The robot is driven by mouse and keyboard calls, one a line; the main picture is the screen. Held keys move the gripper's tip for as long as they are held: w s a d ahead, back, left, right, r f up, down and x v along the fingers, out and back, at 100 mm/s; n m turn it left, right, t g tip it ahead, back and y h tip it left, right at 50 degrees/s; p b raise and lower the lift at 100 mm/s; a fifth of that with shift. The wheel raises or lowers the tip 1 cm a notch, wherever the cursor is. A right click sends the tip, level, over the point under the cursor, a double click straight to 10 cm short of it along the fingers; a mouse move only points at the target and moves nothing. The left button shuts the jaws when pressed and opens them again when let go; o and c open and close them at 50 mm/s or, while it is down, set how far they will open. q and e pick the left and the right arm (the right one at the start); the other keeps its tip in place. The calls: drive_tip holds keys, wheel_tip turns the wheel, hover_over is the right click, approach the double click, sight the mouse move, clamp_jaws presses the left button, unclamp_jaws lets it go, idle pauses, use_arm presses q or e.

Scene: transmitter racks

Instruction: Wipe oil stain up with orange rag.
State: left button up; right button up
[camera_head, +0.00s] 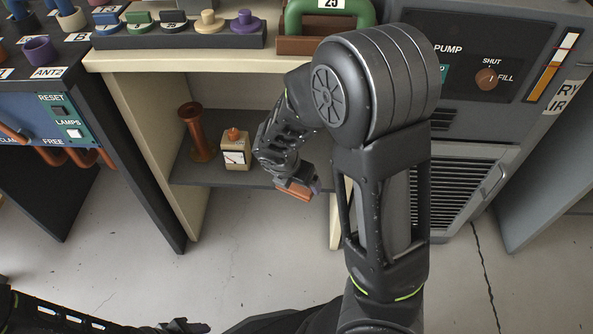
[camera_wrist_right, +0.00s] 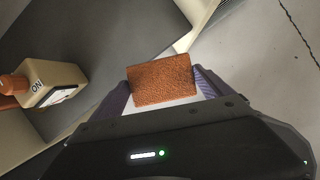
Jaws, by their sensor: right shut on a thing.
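The orange rag (camera_head: 294,191) is a brownish-orange rough rectangular pad, also seen in the right wrist view (camera_wrist_right: 162,82). My right gripper (camera_head: 304,182) is shut on it, with a purple-grey finger at each side in the right wrist view (camera_wrist_right: 163,88). The rag is at the front edge of the low shelf in the head view; I cannot tell whether it touches anything below. My left gripper (camera_head: 186,325) shows only in part at the bottom edge, and its jaws are unclear. I see no oil stain in either view; my right arm hides part of the cabinet and floor.
On the grey shelf (camera_head: 190,165) stand a copper-coloured flared tube (camera_head: 197,135) and a cream box (camera_head: 236,155) with an orange knob. The pump cabinet (camera_head: 475,120) stands at right. The pale floor (camera_head: 270,250) in front is open, with a dark crack (camera_head: 485,265) at right.

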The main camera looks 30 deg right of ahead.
drive_tip(key=r+m+p, duration=0.1)
drive_tip(key=r+p, duration=0.1)
drive_tip(key=r+m+g+p, duration=0.1)
drive_tip(key=r+m+p, duration=0.1)
drive_tip(key=r, duration=0.1)
drive_tip(key=w+r+m+p, duration=0.1)
drive_tip(key=r+p, duration=0.1)
drive_tip(key=r, duration=0.1)
drive_tip(key=shift+m+g+h, duration=0.3)
drive_tip(key=shift+h, duration=0.1)
use_arm(q)
wheel_tip(320, 180, up, 25)
drive_tip(key=s+d+p, duration=0.1)
drive_tip(key=p, duration=1.5)
drive_tip(key=shift+s+d+f, duration=0.15)
drive_tip(key=shift+s+d, duration=0.15)
use_arm(e)
drive_tip(key=a+r+m+g+y, duration=0.2)
drive_tip(key=a+r+m+g, duration=0.2)
drive_tip(key=a+r+m, duration=0.6)
drive_tip(key=a+m, duration=0.1)
drive_tip(key=m, duration=0.2)
drive_tip(key=shift+s+a+y, duration=0.2)
drive_tip(key=shift+a+y, duration=0.1)
drive_tip(key=shift+a, duration=0.1)
